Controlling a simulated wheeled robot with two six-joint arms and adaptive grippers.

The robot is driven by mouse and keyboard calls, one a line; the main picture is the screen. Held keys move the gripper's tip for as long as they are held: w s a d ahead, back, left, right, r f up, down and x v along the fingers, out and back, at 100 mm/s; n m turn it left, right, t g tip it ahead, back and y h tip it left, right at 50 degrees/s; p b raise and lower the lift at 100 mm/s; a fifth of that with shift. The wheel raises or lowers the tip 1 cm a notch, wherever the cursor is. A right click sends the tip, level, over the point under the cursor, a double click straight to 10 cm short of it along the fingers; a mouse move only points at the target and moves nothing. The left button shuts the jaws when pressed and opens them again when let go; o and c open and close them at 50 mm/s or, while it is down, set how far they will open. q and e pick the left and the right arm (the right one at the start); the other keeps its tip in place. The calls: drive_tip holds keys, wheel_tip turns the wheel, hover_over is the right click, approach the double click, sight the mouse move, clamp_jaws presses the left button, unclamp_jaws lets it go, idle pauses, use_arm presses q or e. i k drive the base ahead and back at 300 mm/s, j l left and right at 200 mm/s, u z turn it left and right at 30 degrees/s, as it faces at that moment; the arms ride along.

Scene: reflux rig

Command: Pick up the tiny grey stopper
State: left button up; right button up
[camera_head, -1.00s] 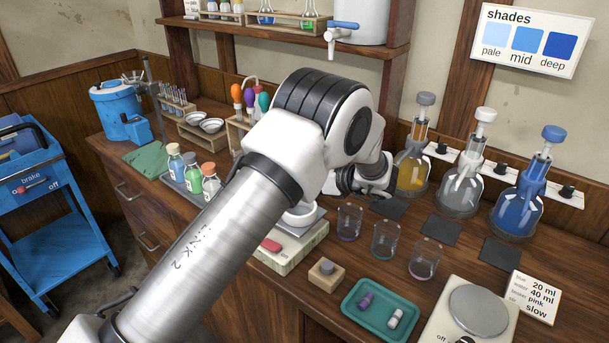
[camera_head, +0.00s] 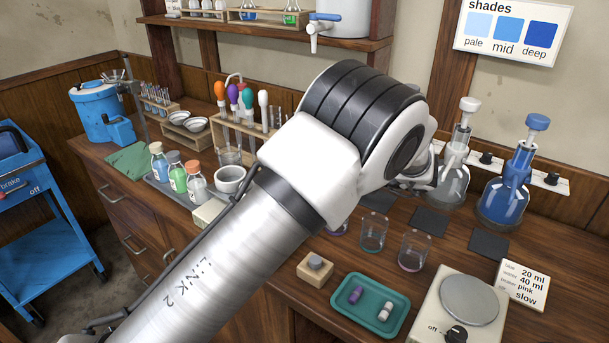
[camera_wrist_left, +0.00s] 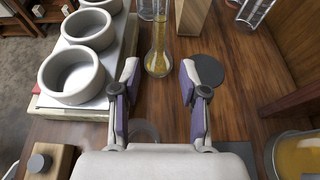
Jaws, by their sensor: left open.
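The tiny grey stopper (camera_head: 316,262) sits on top of a small wooden block (camera_head: 313,274) near the front of the bench. In the left wrist view the grey stopper (camera_wrist_left: 39,162) and its block show at the lower left corner, outside the jaws. My left gripper (camera_wrist_left: 159,82) is open with purple-padded fingers. Nothing is gripped; a narrow-necked flask with yellow contents (camera_wrist_left: 158,62) stands beyond and between the fingertips. In the head view my left arm hides most of that gripper. My right gripper is not in view.
A green tray (camera_head: 340,311) with a purple and a white piece lies right of the block. Glass beakers (camera_head: 374,232) stand behind it. A round-plated device (camera_head: 470,299) is farther right. White bowls (camera_wrist_left: 72,75) and an amber bottle (camera_wrist_left: 300,153) flank the gripper.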

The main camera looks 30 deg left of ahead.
sight(315, 261)
drive_tip(key=k, duration=1)
